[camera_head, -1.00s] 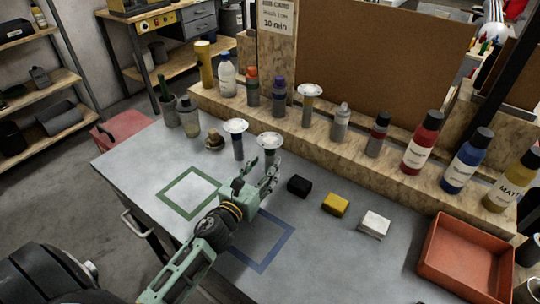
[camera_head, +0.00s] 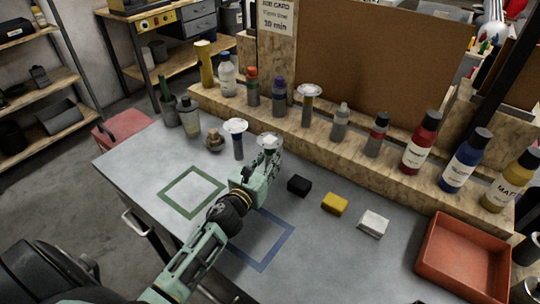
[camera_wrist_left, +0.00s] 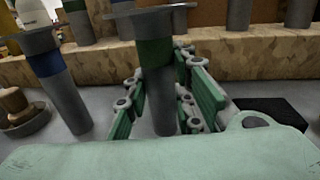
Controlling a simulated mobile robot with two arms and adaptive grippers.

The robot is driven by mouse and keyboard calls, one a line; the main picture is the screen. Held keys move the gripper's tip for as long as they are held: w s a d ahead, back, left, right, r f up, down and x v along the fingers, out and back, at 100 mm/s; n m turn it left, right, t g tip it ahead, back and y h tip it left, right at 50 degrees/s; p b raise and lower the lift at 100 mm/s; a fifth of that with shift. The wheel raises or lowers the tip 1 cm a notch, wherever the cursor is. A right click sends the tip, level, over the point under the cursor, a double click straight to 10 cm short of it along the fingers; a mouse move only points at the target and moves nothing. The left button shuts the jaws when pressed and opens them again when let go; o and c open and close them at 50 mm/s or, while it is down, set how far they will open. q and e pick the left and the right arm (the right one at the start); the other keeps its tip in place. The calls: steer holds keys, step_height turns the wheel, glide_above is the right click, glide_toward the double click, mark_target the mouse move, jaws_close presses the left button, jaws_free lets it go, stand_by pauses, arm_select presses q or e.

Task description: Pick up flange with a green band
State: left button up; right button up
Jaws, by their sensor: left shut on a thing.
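The flange with a green band (camera_wrist_left: 155,52) stands upright between the fingers of my left gripper (camera_wrist_left: 160,95) in the left wrist view; its grey lower stem shows between the green finger pads. In the head view my left gripper (camera_head: 266,164) is shut around this flange, whose pale round top (camera_head: 269,141) shows above the fingers. The fingers hide most of its stem there. A similar flange with a blue band (camera_head: 237,140) stands on the table just to the left; it also shows in the left wrist view (camera_wrist_left: 46,66). My right gripper is not in view.
A wooden ledge (camera_head: 360,148) with bottles and a yellow-banded flange (camera_head: 308,102) runs behind. Black (camera_head: 299,185), yellow (camera_head: 334,204) and white (camera_head: 373,223) blocks lie right of the gripper. Green (camera_head: 193,192) and blue (camera_head: 285,243) square outlines mark the table. A red bin (camera_head: 462,284) stands right.

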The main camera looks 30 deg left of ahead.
arm_select(q)
jaws_close()
